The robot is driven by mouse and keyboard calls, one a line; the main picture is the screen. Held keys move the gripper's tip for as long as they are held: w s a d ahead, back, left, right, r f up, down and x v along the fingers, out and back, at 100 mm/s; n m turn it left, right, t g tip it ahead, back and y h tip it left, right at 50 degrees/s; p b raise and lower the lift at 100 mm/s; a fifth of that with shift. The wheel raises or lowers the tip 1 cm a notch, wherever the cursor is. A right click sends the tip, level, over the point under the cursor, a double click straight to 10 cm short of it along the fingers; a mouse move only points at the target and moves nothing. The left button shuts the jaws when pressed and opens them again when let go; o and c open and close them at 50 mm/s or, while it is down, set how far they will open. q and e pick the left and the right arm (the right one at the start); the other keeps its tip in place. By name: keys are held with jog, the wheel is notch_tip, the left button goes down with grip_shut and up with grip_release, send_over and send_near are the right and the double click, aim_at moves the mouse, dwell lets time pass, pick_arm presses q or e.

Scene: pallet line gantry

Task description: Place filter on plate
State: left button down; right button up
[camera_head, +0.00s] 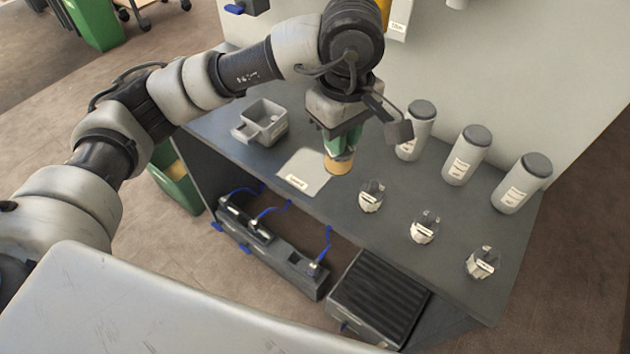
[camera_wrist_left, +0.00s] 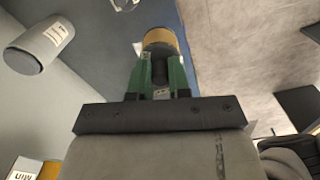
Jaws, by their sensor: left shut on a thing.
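The filter (camera_head: 338,165) is a short tan-orange cylinder with a dark top. My left gripper (camera_head: 342,150), with green fingers, is shut on it and points down. In the left wrist view the filter (camera_wrist_left: 160,40) sits between the green fingertips of my gripper (camera_wrist_left: 161,62). The plate (camera_head: 303,174) is a flat light-grey square with a small label, lying on the dark table. The filter appears over or beside the plate's right edge. I cannot tell whether it touches the plate or table. My right gripper is not in view.
A grey open bin (camera_head: 262,122) stands behind the plate at left. Several capped white canisters (camera_head: 467,155) stand along the wall. Small labelled clear-and-dark parts (camera_head: 424,228) stand in a row to the right. Boxes with blue cables (camera_head: 270,245) sit below the table's front edge (camera_head: 265,185).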

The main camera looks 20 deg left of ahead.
pick_arm(q)
jog(key=shift+d+f+n+b, duration=0.45)
jog(key=shift+d+f+n, duration=0.15)
jog(key=shift+w+a+f, duration=0.1)
jog(key=shift+w+a, duration=0.1)
jog(key=p, duration=0.2)
send_over(306, 171)
jog(key=w, duration=0.1)
notch_tip(306, 171, down, 7)
jog(key=f, duration=0.1)
jog(key=d+f, duration=0.1)
jog(key=f, duration=0.1)
jog(key=shift+w+f, duration=0.1)
jog(key=shift+f, duration=0.2)
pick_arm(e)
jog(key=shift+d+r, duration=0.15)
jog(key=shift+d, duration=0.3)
pick_arm(q)
jog(key=shift+f, duration=0.15)
jog(key=c, duration=1.1)
grip_release()
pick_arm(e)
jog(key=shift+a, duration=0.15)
